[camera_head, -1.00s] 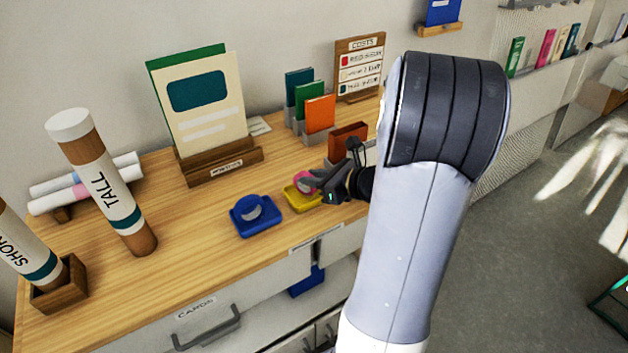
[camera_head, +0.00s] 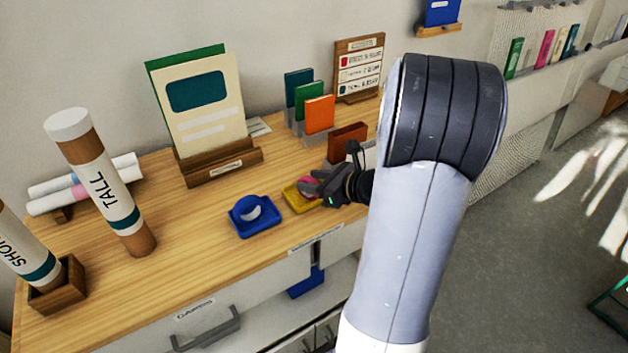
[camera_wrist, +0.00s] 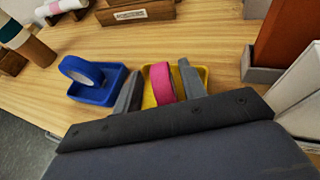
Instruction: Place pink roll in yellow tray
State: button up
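The pink roll (camera_head: 309,181) stands on edge in the yellow tray (camera_head: 297,204), partly hidden by my gripper in the head view. In the wrist view the pink roll (camera_wrist: 162,83) sits within the yellow tray (camera_wrist: 203,72), between the two fingers of my gripper (camera_wrist: 161,68). Thin gaps with yellow behind show on both sides of the roll, so the fingers are apart from it and open. In the head view my gripper (camera_head: 312,190) is low at the tray's right side. The roll's underside is hidden.
A blue tray (camera_head: 268,229) with a blue roll (camera_wrist: 82,70) stands just left of the yellow tray. A dark red card in a holder (camera_head: 347,140) is close behind my gripper. A card stand (camera_head: 222,170) is farther back.

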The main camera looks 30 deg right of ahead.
jog(key=shift+r, duration=0.3)
jog(key=v, duration=1.2)
jog(key=shift+f, duration=0.15)
jog(key=shift+d, duration=0.1)
